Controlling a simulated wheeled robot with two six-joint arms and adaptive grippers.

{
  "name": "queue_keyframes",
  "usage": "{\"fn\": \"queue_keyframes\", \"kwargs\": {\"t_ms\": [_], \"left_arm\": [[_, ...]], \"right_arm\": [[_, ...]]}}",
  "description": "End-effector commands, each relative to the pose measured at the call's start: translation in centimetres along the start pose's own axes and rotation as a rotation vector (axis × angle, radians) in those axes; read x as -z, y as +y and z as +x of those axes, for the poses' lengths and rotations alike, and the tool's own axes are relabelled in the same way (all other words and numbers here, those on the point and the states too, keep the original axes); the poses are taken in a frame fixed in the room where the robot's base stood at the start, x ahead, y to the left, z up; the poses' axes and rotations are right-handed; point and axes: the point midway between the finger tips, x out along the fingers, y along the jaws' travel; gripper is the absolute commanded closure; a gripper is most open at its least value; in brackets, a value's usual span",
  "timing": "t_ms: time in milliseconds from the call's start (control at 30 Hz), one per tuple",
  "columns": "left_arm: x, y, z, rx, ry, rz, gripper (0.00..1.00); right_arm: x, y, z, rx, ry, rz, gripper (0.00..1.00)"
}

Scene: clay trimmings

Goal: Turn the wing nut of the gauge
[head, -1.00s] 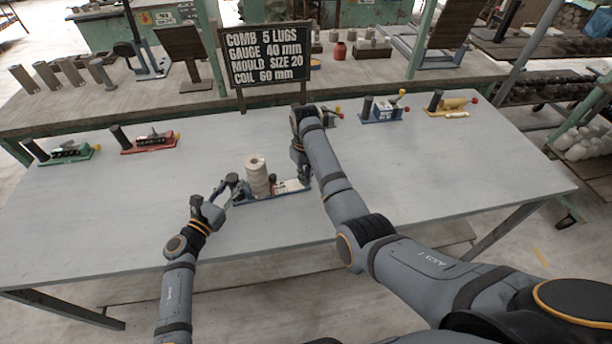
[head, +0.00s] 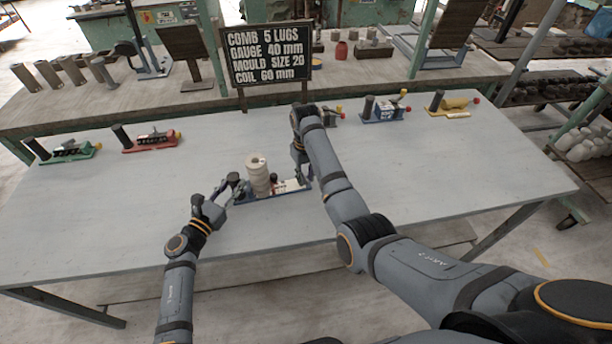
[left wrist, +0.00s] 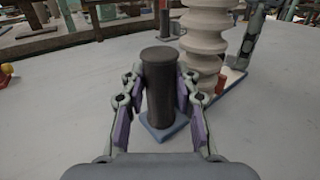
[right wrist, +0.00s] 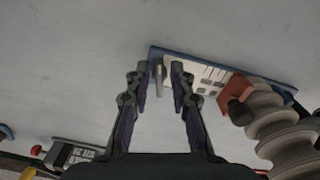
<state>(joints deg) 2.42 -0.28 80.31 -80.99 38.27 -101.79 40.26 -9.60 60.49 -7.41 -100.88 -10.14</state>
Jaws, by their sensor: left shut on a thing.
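The gauge is a blue-based fixture (head: 243,201) in the middle of the near table, carrying a pale ribbed column (head: 258,176). A dark upright cylinder (left wrist: 160,98) stands at its left end. My left gripper (head: 234,186) is shut on this cylinder, with one finger on each side in the left wrist view. My right gripper (right wrist: 159,68) is open at the other end of the gauge. A small grey metal piece (right wrist: 158,73), perhaps the wing nut, shows between its fingertips; contact is unclear. In the head view my right arm partly hides that end.
A sign (head: 268,53) stands behind the table. Green (head: 70,151) and red (head: 150,141) fixtures lie at the back left, blue (head: 383,112) and yellow (head: 452,105) ones at the back right. The table around the gauge is clear.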

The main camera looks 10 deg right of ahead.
Motion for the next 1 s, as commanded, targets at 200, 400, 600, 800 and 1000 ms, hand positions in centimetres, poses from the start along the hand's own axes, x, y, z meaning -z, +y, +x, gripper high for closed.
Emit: {"fn": "queue_keyframes", "kwargs": {"t_ms": [200,400,600,800,1000], "left_arm": [[0.1,0.0,0.0,0.000,0.001,-0.001,1.00],[0.1,0.0,0.0,0.000,0.001,-0.001,1.00],[0.1,0.0,0.0,0.000,0.001,-0.001,1.00],[0.1,0.0,0.0,0.000,0.001,-0.001,1.00],[0.1,0.0,0.0,0.000,0.001,-0.001,1.00]], "right_arm": [[-0.1,0.0,0.1,0.000,-0.002,-0.001,0.69],[0.0,0.0,-1.0,0.000,0.001,-0.001,0.69],[0.1,0.0,-4.9,0.000,0.002,-0.001,0.69],[0.0,0.0,-7.2,0.000,0.000,-0.001,0.69],[0.0,0.0,-7.4,0.000,-0.002,-0.001,0.69]]}}
